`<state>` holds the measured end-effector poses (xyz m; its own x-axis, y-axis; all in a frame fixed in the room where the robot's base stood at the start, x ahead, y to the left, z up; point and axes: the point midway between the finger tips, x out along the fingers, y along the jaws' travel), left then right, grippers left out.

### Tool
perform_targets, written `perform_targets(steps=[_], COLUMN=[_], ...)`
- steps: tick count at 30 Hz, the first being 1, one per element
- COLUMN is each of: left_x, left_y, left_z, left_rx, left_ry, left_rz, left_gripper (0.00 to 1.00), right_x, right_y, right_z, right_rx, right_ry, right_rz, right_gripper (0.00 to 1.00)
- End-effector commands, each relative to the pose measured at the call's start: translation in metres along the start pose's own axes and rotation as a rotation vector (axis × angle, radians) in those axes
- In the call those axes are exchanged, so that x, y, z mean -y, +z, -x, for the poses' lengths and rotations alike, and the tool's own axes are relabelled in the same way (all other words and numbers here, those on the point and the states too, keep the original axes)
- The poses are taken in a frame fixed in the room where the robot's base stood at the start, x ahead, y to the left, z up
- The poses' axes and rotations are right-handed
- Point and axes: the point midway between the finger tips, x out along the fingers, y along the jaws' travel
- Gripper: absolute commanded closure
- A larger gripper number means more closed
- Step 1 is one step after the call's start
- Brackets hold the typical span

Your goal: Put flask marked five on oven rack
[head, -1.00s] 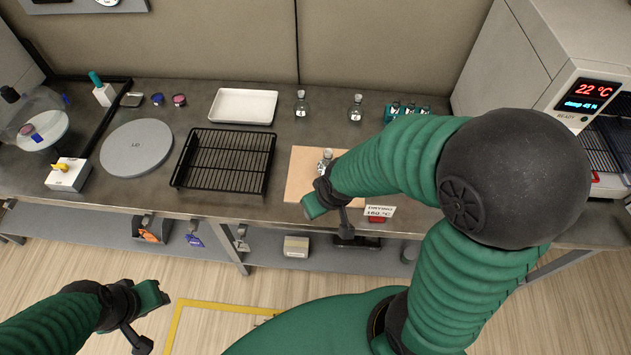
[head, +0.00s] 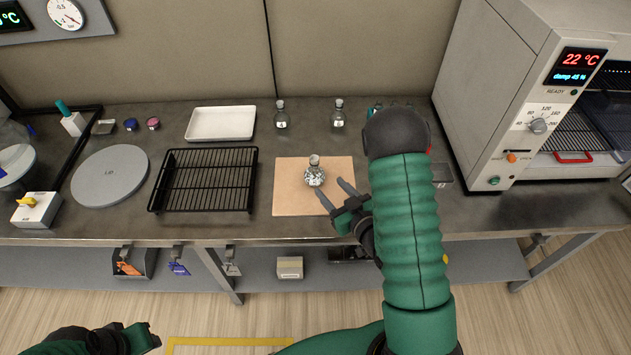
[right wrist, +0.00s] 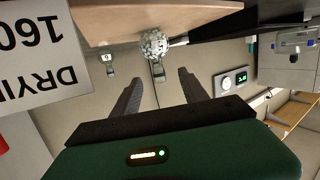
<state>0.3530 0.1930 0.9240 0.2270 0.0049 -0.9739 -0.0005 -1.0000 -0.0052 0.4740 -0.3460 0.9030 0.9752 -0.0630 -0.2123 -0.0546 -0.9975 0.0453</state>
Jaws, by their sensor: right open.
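A round glass flask (head: 314,176) with pale speckled contents stands upright on a tan board (head: 290,200); I cannot read any number on it. My right gripper (head: 331,187) is open and empty, its fingers just right of and in front of this flask. The right wrist view shows the flask (right wrist: 154,45) beyond the open fingertips (right wrist: 160,77), apart from them. Two labelled flasks, one at left (head: 281,118) and one at right (head: 338,117), stand at the back; their labels are unreadable. A black wire rack (head: 205,182) lies left of the board. My left gripper (head: 143,338) is low at left, its jaws unclear.
The oven (head: 525,110) stands at right, its display reading 22 °C, with a wire shelf (head: 568,140) inside. A white tray (head: 220,124) and a grey disc (head: 110,175) are at left. A drying sign (right wrist: 40,50) is close in the right wrist view.

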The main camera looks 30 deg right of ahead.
Motion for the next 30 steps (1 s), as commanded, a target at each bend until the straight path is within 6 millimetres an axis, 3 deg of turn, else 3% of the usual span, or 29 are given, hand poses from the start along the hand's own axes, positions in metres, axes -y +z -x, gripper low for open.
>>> perform_targets(steps=[1, 5, 8, 12, 19, 30], left_x=[0.0, 0.0, 0.0, 0.0, 0.0, 0.0], left_y=[0.002, 0.003, 0.002, -0.001, -0.002, -0.004], left_z=[-0.01, -0.014, -0.01, 0.003, 0.006, 0.015], left_rx=[0.0, 0.0, 0.0, -0.001, 0.0, 0.0], left_ry=[0.0, 0.0, 0.0, 0.0, 0.0, 0.0], left_rz=[0.0, 0.0, 0.001, 0.001, 0.001, 0.0], left_gripper=[0.64, 0.64, 0.64, 0.64, 0.64, 0.64], right_x=[-0.005, -0.011, -0.012, -0.012, -0.015, -0.012], right_y=[0.01, 0.003, -0.004, -0.015, -0.024, -0.037], right_z=[0.007, 0.024, 0.022, -0.007, -0.065, -0.118], right_rx=[-0.058, -0.181, -0.211, -0.217, -0.216, -0.214], right_ry=[0.006, 0.011, 0.009, 0.006, 0.01, 0.01], right_rz=[-0.018, -0.046, -0.05, -0.049, -0.051, -0.052], right_gripper=[0.49, 0.49, 0.49, 0.49, 0.49, 0.49])
